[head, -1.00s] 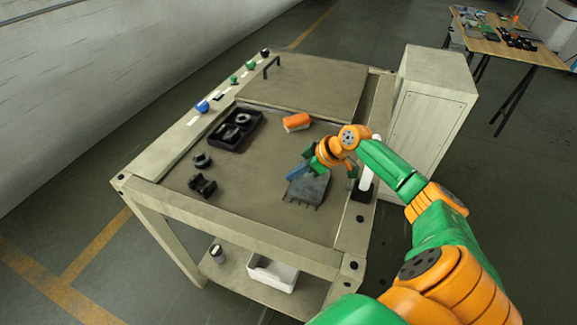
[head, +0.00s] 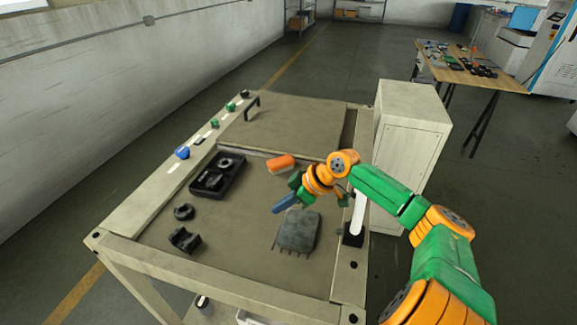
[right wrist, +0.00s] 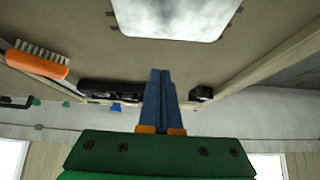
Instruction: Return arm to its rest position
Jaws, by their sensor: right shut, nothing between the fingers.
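My right arm (head: 378,190) reaches in from the right over the workbench. Its right gripper (head: 281,207) has blue fingers and is above the bench, beside the upper left of a grey metal plate (head: 298,232). In the right wrist view the gripper (right wrist: 160,72) has its two blue fingers pressed together, with nothing between them. A bright plate (right wrist: 175,14) shows beyond the fingertips, clear of them. My left gripper is in neither current view.
An orange brush (head: 280,163) lies just behind the gripper. A black tray (head: 238,183) and two dark parts (head: 184,212) (head: 185,239) sit left. A white upright piece (head: 357,214) stands right of the plate. A cabinet (head: 405,150) stands beside the bench.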

